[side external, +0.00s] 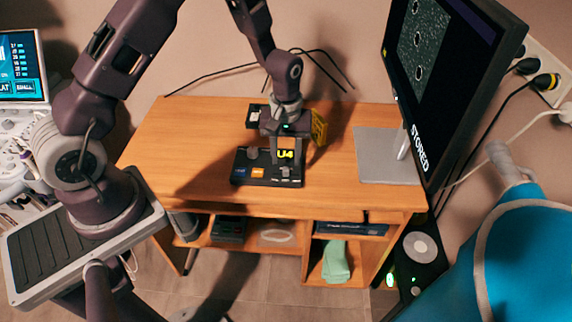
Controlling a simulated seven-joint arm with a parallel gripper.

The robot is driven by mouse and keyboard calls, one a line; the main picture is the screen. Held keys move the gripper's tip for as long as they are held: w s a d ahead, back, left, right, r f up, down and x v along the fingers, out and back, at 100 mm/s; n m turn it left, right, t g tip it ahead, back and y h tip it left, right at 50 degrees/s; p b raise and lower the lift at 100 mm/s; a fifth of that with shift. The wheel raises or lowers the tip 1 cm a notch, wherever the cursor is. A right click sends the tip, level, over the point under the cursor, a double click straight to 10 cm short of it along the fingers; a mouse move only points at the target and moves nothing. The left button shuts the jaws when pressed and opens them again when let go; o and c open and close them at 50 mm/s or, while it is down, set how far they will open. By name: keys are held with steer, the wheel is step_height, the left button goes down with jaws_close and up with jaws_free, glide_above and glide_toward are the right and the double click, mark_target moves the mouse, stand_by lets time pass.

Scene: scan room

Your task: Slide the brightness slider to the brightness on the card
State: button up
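A small black control box (243,179) sits on the wooden desk, with a blue and an orange patch on its front and grey raised parts on top. A brightness slider cannot be made out on it. Touching or apart cannot be told, nor whether the fingers are open or shut. A yellow-and-black piece (319,128) shows right of my gripper. No brightness card is readable.
A large monitor (440,75) reading "STORED" stands on a grey base (375,156) at the desk's right. The wooden desk (180,135) is clear left of the box. Cables lie behind. A blue padded shape (530,260) is at right, a console screen (22,68) at left.

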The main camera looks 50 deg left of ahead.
mark_target(287, 169)
step_height(287, 169, down, 4)
steer(key=shift+r, duration=0.1)
jaws_close()
steer(key=shift+d, duration=0.1)
stand_by(1.4)
